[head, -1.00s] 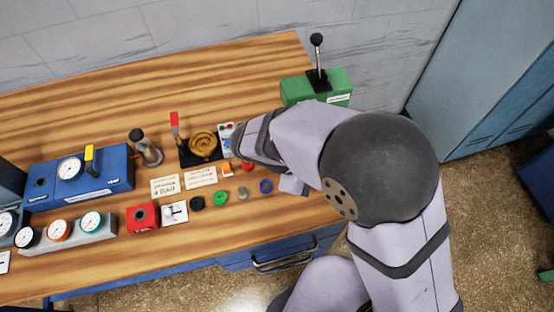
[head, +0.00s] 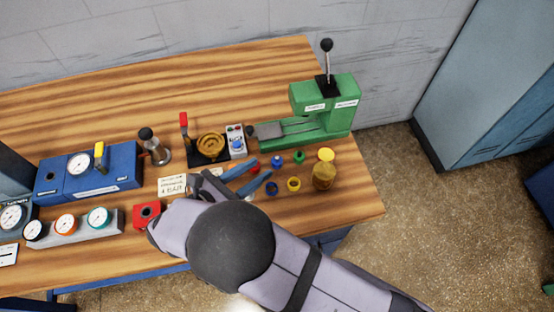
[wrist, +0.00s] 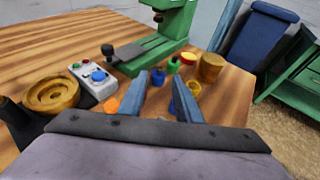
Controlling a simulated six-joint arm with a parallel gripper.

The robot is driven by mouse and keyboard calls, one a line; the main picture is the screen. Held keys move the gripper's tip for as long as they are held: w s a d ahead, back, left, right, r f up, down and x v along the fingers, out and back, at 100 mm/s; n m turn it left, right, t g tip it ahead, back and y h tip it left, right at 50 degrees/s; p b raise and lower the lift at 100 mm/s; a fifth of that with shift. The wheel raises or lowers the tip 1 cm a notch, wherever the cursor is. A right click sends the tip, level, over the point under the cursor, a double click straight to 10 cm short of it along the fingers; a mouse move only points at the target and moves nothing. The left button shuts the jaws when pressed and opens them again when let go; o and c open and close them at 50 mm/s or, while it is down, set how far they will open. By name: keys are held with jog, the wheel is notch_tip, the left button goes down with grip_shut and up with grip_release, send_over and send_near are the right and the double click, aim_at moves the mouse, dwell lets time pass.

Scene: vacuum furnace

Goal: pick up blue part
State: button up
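A blue ring (head: 272,187) lies flat on the wooden bench, just beside the tip of my gripper's nearer finger in the head view. A second small blue piece (head: 277,161) stands a little beyond the fingertips; it also shows in the wrist view (wrist: 172,65). I cannot tell which one is the blue part.
A green piece (head: 299,157), a yellow piece (head: 326,154), a yellow ring (head: 293,184) and a brown cylinder (head: 323,177) stand close by. A green press (head: 325,105), a control box (head: 236,141) and a brass bowl (head: 211,146) are behind. The bench's right end is bare.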

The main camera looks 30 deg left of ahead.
aim_at(276, 158)
jog(key=shift+p+x, duration=1.15)
jog(key=shift+x, duration=1.2)
jog(key=shift+w+d+f, duration=0.1)
jog(key=shift+w+f, duration=0.2)
jog(key=shift+w, duration=0.35)
grip_shut()
